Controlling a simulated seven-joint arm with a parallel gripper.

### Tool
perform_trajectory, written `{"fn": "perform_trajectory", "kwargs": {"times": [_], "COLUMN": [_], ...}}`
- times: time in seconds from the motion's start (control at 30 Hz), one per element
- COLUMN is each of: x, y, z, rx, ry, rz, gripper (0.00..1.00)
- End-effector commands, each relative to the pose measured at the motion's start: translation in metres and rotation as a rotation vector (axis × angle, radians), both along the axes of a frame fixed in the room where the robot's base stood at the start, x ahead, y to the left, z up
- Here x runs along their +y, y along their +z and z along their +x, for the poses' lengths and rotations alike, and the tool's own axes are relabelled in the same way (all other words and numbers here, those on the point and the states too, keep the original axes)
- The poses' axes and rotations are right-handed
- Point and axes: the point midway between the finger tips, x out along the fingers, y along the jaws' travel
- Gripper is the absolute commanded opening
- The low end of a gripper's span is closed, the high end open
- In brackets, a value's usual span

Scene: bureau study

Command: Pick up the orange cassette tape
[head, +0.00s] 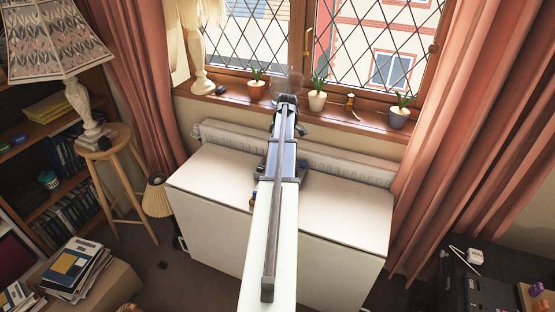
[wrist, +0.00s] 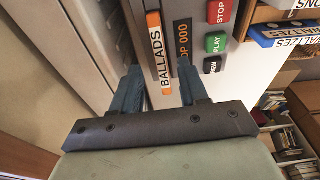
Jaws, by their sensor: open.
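The orange cassette tape (wrist: 153,19) shows in the wrist view as a narrow edge with a white label reading "BALLADS". My gripper (wrist: 159,67) is open, with one blue finger on each side of the tape's lower end. The wrist view does not show clearly whether the fingers touch it. In the head view my arm hides the tape, and the fingers cannot be made out.
A blue "WALTZES" cassette (wrist: 285,35) is in a wooden rack at the right. The white cabinet top (head: 345,205) is clear at the right, before a radiator (head: 340,168).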

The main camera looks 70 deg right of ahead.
Motion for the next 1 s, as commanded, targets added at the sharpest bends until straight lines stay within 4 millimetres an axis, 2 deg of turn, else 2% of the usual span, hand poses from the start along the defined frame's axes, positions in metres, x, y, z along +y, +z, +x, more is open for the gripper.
{"fn": "perform_trajectory", "kwargs": {"times": [0.3, 0.57, 1.0], "x": [0.003, 0.003, 0.003], "y": [-0.039, -0.041, -0.041], "z": [0.004, 0.004, 0.004], "rx": [0.001, 0.0, 0.0], "ry": [0.0, 0.0, 0.0], "rz": [0.001, 0.0, 0.0], "gripper": [0.44, 0.44, 0.01]}}
